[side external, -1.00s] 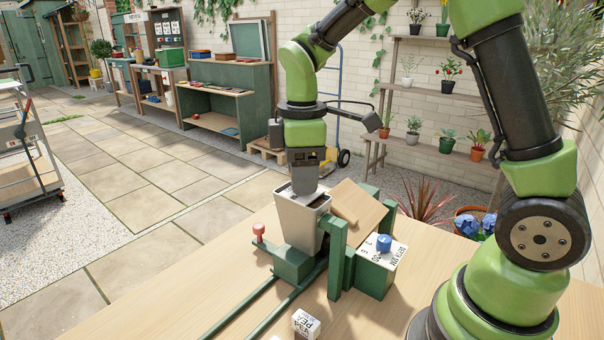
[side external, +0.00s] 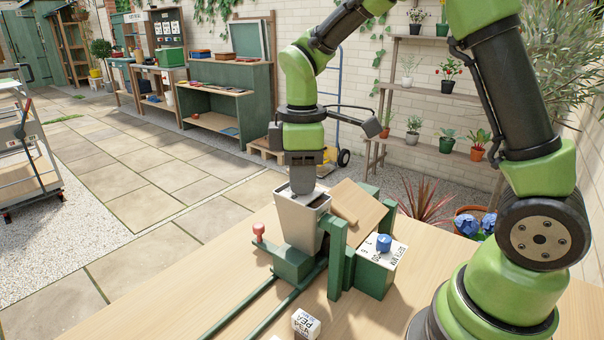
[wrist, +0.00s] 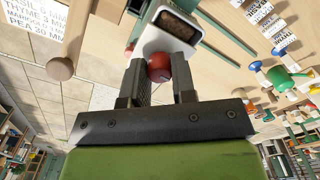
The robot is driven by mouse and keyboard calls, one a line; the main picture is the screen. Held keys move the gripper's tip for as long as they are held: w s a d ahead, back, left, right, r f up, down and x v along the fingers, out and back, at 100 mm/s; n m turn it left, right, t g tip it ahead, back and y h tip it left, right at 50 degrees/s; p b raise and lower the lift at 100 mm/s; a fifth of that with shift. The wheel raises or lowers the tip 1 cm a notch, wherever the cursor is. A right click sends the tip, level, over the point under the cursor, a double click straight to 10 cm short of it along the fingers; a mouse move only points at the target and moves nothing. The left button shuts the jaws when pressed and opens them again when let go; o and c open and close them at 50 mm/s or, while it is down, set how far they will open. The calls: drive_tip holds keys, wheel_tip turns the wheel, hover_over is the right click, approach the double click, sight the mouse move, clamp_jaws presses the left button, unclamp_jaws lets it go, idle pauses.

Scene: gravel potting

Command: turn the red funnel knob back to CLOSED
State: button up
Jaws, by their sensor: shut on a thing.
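The pale funnel (side external: 298,228) stands in a green frame on the wooden bench, with dark gravel inside its top. It also shows in the wrist view (wrist: 160,42). In the wrist view the red knob (wrist: 158,68) sits at the funnel's side, between the two fingers of my gripper (wrist: 159,82). My gripper is shut on it. In the side external view the gripper (side external: 303,188) is down behind the funnel rim. Its fingertips and the red knob are hidden there. I cannot read any OPEN or CLOSED mark.
A pinkish-red peg (side external: 258,232) stands on the green base left of the funnel. A tilted wooden board (side external: 358,205) and a green box with a blue knob (side external: 383,243) are close on the right. A lettered block (side external: 305,323) lies in front. The bench's left side is mostly clear.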

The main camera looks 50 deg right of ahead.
drive_tip(key=m, duration=0.8)
drive_tip(key=shift+m, duration=0.3)
drive_tip(key=m, duration=0.4)
drive_tip(key=shift+m, duration=0.3)
drive_tip(key=shift+r+m, duration=0.1)
drive_tip(key=shift+m, duration=1.9)
drive_tip(key=o, duration=0.9)
drive_tip(key=shift+o, duration=0.2)
